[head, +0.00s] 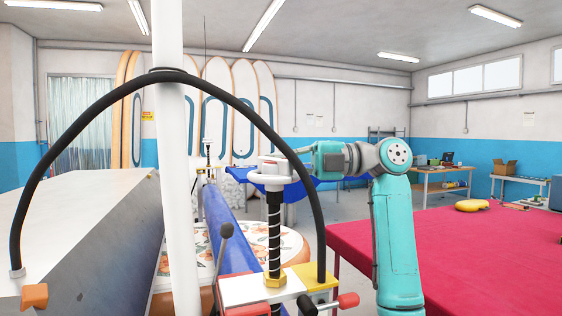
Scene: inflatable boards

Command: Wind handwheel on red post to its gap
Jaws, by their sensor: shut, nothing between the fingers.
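A white handwheel (271,177) with a reddish part at its hub sits on top of a black threaded screw (274,232). The screw stands upright through a yellow nut (275,281) on a white block. I cannot make out a gap mark on the wheel. My gripper (300,150) reaches in from the right, just beside the wheel's upper right side. It is small and partly lost against the background, and it is shut with nothing in it. I cannot tell whether it touches the wheel. A second, smaller post with a white top (208,141) stands farther back.
A white pole (178,200) and a black arched hose (236,100) stand in front. A grey sloped housing (95,235) is at left, and a blue roller (225,235) runs behind the screw. A red-covered table (455,250) fills the right.

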